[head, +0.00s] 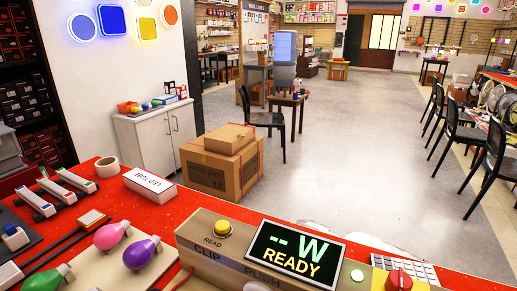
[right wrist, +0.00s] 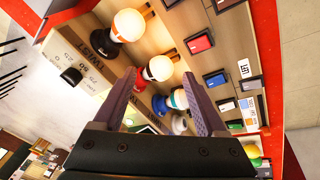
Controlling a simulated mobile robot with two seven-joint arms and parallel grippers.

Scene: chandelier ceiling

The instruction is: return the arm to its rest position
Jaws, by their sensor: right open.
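My right gripper (right wrist: 159,74) shows in the right wrist view with its two dark fingers spread apart. Nothing is held between them. Beyond the fingers is a wooden board or box that carries several round white bulbs, one of them a bulb (right wrist: 128,25) in a black holder. Whether the fingers touch any of this cannot be told, but they appear clear of it. In the head view neither gripper shows, and neither arm can be made out.
A red workbench (head: 105,240) holds a tester box with a READY display (head: 294,254), coloured bulbs (head: 112,236), a white carton (head: 150,185) and a tape roll (head: 107,167). Beyond it are cardboard boxes (head: 215,170), a cabinet (head: 158,137), black chairs (head: 495,155) and open floor (head: 350,130).

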